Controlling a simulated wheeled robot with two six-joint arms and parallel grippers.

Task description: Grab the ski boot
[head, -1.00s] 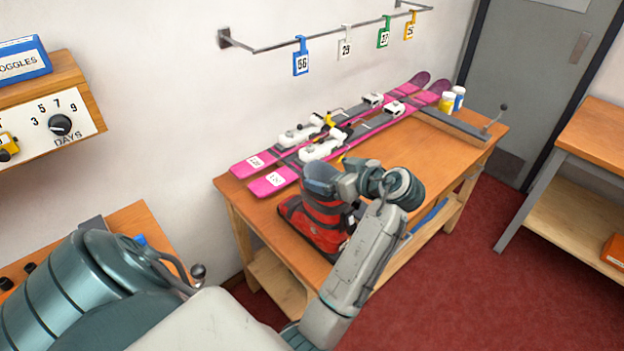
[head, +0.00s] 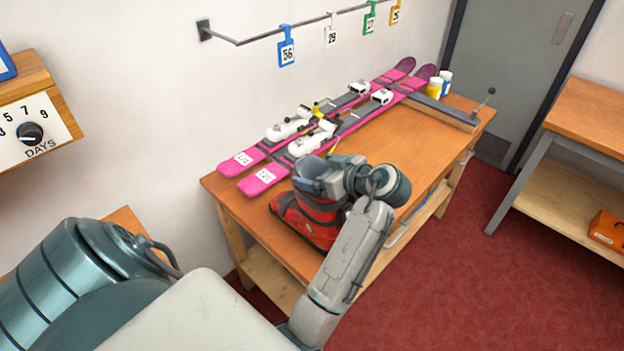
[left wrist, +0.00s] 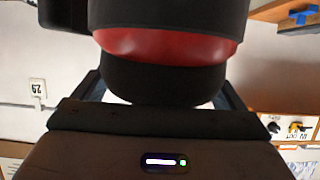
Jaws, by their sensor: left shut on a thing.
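In the left wrist view the boot's black and red shell (left wrist: 165,45) fills the middle, between the fingers. I cannot tell whether the sole touches the bench. My right gripper is not in view.
Two pink skis (head: 262,180) with white bindings lie along the bench's wall side. Yellow and white jars (head: 436,88) stand at its far end. Numbered tags hang from a wall rail (head: 300,30). The bench top right of the skis is mostly clear.

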